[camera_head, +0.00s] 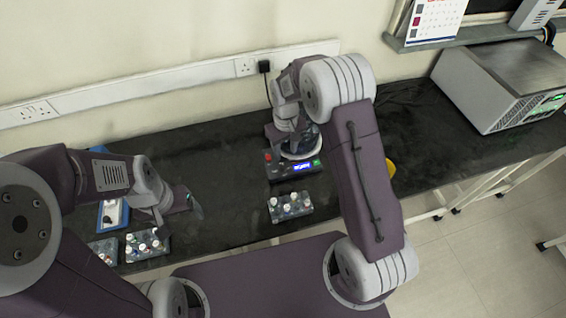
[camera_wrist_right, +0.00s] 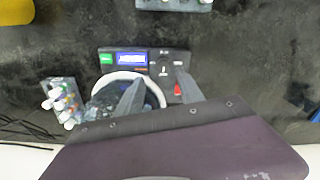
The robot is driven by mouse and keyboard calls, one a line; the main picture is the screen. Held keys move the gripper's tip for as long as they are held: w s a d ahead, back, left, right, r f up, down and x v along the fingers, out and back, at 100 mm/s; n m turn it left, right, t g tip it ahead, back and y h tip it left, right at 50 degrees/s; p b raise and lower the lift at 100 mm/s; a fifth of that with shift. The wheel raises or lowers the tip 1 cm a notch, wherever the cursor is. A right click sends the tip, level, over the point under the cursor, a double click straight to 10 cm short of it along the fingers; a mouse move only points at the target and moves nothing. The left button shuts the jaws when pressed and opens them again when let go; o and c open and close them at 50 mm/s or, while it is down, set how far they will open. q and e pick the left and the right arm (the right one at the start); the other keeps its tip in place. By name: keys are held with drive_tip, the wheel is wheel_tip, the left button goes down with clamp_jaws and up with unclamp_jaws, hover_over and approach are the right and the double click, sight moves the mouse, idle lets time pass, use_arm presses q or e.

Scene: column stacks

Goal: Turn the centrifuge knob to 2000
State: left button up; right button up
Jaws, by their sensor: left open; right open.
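The centrifuge has a black front panel (camera_head: 275,174) with a lit blue display, a green button and a red switch. It also shows in the right wrist view (camera_wrist_right: 109,69), with its white-rimmed bowl partly behind a finger. The dark round knob (camera_wrist_right: 164,69) is between the display and the red switch in the wrist view; I cannot read its setting. My right gripper (camera_wrist_right: 158,90) is open and empty above the centrifuge, with its fingers on either side of the knob's line; contact is not visible. My left gripper (camera_head: 194,203) is open and empty above the bench, left of the centrifuge.
A rack of capped tubes (camera_head: 290,207) stands in front of the centrifuge. More tube racks (camera_head: 146,245) and a blue box (camera_head: 113,214) are at the left. A large grey device (camera_head: 500,85) stands on the right of the black bench (camera_head: 430,135).

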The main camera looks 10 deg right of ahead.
sight(283, 166)
drive_tip(key=f, duration=0.8)
drive_tip(key=shift+a+p, duration=0.3)
drive_tip(key=shift+p, duration=0.05)
drive_tip(key=shift+a, duration=0.15)
drive_tip(key=shift+c, duration=0.5)
clamp_jaws()
